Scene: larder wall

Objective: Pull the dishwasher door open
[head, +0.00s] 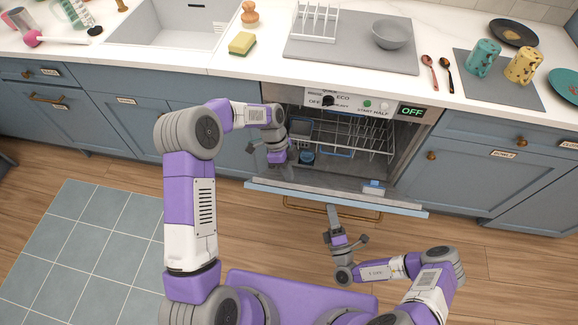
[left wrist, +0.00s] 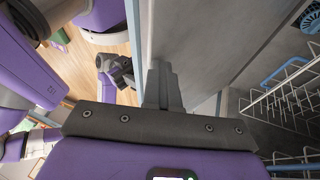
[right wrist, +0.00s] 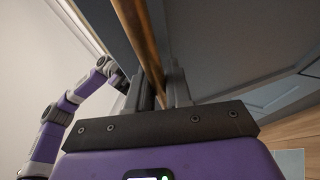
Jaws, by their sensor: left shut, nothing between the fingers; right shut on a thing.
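The dishwasher door (head: 400,205) is tilted partly open, its top edge swung out towards me and the inside visible above it. My right gripper (head: 332,212) is shut on the brass bar handle (head: 300,207) on the door's outer side. The bar runs between its fingers in the right wrist view (right wrist: 150,50). My left gripper (head: 279,160) is shut and empty at the left part of the opening, on the inner side of the door. In the left wrist view its closed fingers (left wrist: 160,85) are close to the door panel (left wrist: 190,40); I cannot tell whether they touch.
A wire rack (head: 345,135) with a few items is inside the dishwasher. The control panel (head: 365,104) reads OFF. Blue cabinets (head: 480,165) flank it. A grey mat (head: 400,60) with a bowl (head: 392,35) lies on the counter above. The wooden floor (head: 480,285) at right is clear.

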